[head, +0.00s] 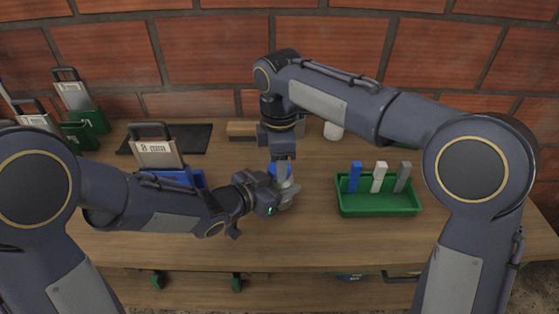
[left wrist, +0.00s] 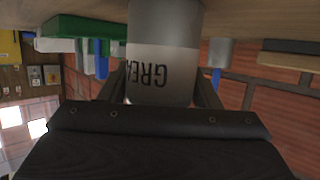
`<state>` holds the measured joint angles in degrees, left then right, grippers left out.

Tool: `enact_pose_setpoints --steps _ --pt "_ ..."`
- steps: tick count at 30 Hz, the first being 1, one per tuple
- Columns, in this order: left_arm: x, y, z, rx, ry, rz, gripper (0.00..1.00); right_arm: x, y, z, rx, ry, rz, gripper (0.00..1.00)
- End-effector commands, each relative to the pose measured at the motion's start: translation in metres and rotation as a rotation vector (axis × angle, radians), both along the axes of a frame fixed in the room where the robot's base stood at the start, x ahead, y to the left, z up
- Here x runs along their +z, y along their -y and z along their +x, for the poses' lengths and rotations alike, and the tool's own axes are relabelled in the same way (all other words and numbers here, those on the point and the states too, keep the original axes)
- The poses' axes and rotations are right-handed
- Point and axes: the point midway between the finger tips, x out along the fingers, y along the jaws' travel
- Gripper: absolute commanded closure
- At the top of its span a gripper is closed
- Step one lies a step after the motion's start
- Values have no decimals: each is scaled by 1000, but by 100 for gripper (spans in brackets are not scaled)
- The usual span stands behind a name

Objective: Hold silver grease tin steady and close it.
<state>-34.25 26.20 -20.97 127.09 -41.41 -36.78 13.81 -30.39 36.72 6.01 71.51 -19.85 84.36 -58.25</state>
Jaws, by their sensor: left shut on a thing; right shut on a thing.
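The silver grease tin (head: 287,187) stands on the wooden table in the middle, mostly hidden by my grippers. In the left wrist view, which is upside down, the tin (left wrist: 163,65) fills the centre, with dark "GREA" lettering on a pale band. My left gripper (head: 280,195) comes in from the left and is shut around the tin's side. I cannot tell how far the lid is seated.
A green tray (head: 378,210) with blue, white and grey upright pieces stands right of the tin. A blue holder with a plate marked 8 mm (head: 158,153) stands left. A black mat (head: 190,138), wooden block (head: 242,129) and white cylinder (head: 333,131) lie behind. The front middle table is clear.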

Motion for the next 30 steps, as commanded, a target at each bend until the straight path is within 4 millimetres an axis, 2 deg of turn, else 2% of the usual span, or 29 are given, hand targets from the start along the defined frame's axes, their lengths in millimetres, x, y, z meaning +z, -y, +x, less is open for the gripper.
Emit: enact_pose_setpoints --steps 3,21,26,30 --pt "0 0 0 0 0 0 100 0 0 0 -314 2 0 83" --pt "0 0 0 0 0 0 100 -1 0 0 -1929 0 2 83" --pt "0 0 0 0 0 0 100 -1 0 0 -2238 -1 1 83" --pt "0 0 0 0 0 0 100 -1 0 1 -2222 -2 1 83"
